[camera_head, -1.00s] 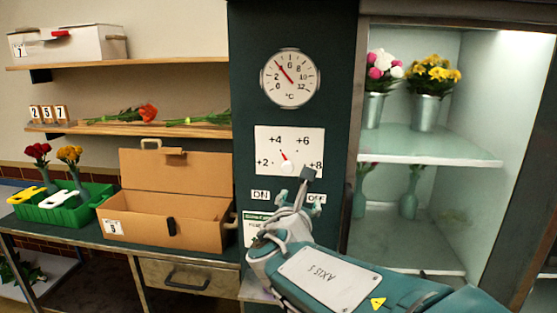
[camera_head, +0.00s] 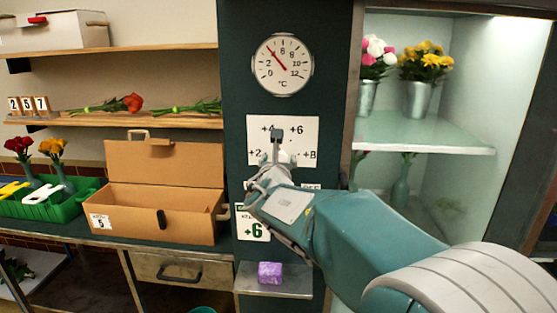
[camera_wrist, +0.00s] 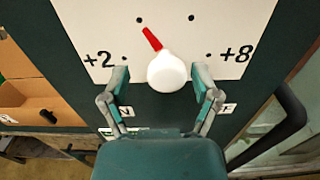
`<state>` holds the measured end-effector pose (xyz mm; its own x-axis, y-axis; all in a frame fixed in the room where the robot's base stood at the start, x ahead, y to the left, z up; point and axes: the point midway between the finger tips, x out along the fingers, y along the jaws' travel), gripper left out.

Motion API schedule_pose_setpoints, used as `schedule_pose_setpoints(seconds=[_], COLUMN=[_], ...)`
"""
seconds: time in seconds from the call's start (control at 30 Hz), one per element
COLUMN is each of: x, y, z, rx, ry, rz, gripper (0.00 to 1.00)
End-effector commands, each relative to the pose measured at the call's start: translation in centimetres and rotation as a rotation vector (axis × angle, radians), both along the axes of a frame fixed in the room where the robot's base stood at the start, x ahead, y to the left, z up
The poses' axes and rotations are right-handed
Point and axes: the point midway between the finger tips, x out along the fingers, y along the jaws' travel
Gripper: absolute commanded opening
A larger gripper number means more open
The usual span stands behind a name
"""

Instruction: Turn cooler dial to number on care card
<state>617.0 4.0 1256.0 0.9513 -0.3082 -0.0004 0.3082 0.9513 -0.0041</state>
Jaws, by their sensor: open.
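The cooler dial is a white round knob (camera_wrist: 167,72) with a red pointer (camera_wrist: 150,38) on a white scale plate (camera_head: 308,130) marked +2, +4, +6 and +8. In the wrist view the pointer leans up and left, its tip close to the upper-left dot, the +4 mark. My gripper (camera_wrist: 160,82) is open, with one finger on each side of the knob and gaps visible. In the head view my gripper (camera_head: 277,147) covers much of the dial. The care card (camera_head: 253,230) below shows a green +6; its upper part is partly covered by my arm.
A round °C gauge (camera_head: 283,64) hangs above the plate. A small shelf (camera_head: 290,284) below holds a purple block (camera_head: 270,273). An open cardboard box (camera_head: 160,214) stands left; the glass-shelved cooler (camera_head: 430,133) with flowers is right. A dark handle (camera_wrist: 288,125) shows at right.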

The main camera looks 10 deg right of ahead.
Motion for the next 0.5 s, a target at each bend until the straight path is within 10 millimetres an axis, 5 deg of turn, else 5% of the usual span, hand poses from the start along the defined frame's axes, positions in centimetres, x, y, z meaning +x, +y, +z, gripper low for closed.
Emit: schedule_pose_setpoints(seconds=[0.27,0.43,0.5], x=[0.19,0.20,0.20], y=[-0.12,-0.06,-0.06], z=[0.03,0.01,0.01], rx=[0.001,0.000,0.000], ry=[0.000,0.000,0.000], rz=[-0.001,-0.001,-0.001], gripper=[0.79,0.08,0.00])
